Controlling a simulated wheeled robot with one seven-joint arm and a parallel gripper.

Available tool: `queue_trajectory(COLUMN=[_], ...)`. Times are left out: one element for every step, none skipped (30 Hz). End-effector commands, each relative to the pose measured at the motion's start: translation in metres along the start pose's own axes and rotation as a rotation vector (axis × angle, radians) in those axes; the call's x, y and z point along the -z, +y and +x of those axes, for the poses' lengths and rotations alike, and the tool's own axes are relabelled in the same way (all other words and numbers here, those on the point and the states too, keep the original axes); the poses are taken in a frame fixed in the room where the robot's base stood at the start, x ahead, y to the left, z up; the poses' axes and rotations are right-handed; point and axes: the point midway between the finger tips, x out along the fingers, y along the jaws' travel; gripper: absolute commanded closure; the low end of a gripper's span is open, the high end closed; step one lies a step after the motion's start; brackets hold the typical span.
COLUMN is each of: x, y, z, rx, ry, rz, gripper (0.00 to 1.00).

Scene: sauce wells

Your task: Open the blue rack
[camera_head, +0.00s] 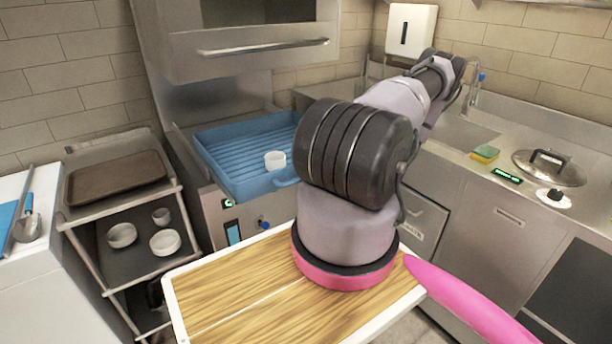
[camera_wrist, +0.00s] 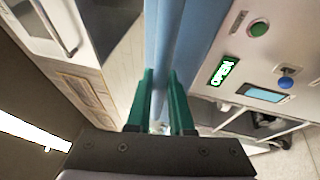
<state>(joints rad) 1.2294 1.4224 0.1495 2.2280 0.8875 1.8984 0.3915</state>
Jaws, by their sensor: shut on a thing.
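The blue rack (camera_head: 222,157) is a ridged, shallow tray with raised walls. It sits out at the front of the steel machine under the hood, and a white ramekin (camera_head: 275,160) stands on it. A blue handle (camera_head: 287,180) shows at its front edge, partly behind my arm. In the wrist view my gripper (camera_wrist: 161,76) has its green fingers on either side of a blue bar of the rack (camera_wrist: 168,30), closed on it. In the head view my gripper is hidden behind my arm.
A lit green "OPEN" sign (camera_wrist: 222,71) is on the machine's front, beside a green button (camera_wrist: 259,29) and a blue knob (camera_wrist: 284,83). A shelf cart (camera_head: 85,240) with bowls and a brown tray (camera_head: 115,180) stands left. A sink counter (camera_head: 450,165) is at right.

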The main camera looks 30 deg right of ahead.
Motion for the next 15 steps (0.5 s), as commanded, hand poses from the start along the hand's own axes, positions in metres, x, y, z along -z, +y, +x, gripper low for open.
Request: queue_trajectory(x=[-0.0011, -0.0011, -0.0012, -0.0012, -0.0012, -0.0011, -0.001, -0.001, -0.0009, -0.0008, -0.0008, -0.0007, -0.0006, -0.0006, -0.0007], y=[-0.0007, -0.0008, -0.0008, -0.0008, -0.0008, -0.0007, -0.0007, -0.0006, -0.0005, -0.0005, -0.0005, -0.0004, -0.0004, -0.0004, -0.0004], z=[-0.0007, -0.0007, -0.0006, -0.0006, -0.0006, -0.0005, -0.0004, -0.0003, -0.0002, -0.0002, -0.0002, -0.0001, 0.0, 0.0, -0.0005], rx=[0.002, 0.002, 0.002, 0.003, 0.003, 0.002, 0.002, 0.002, 0.002, 0.002, 0.001, 0.001, 0.001, 0.001, 0.001], ry=[-0.002, -0.002, -0.002, -0.002, -0.002, -0.002, -0.002, -0.001, -0.001, -0.001, -0.001, -0.001, -0.001, -0.001, -0.001], rz=[-0.002, -0.002, -0.002, -0.002, -0.002, -0.002, -0.001, -0.001, -0.001, -0.001, -0.001, -0.001, -0.001, -0.001, -0.001], gripper=[1.0, 1.0, 1.0, 0.72, 0.61, 0.5, 0.5, 0.5, 0.5, 0.5, 0.5, 0.5, 0.5, 0.5, 0.5])
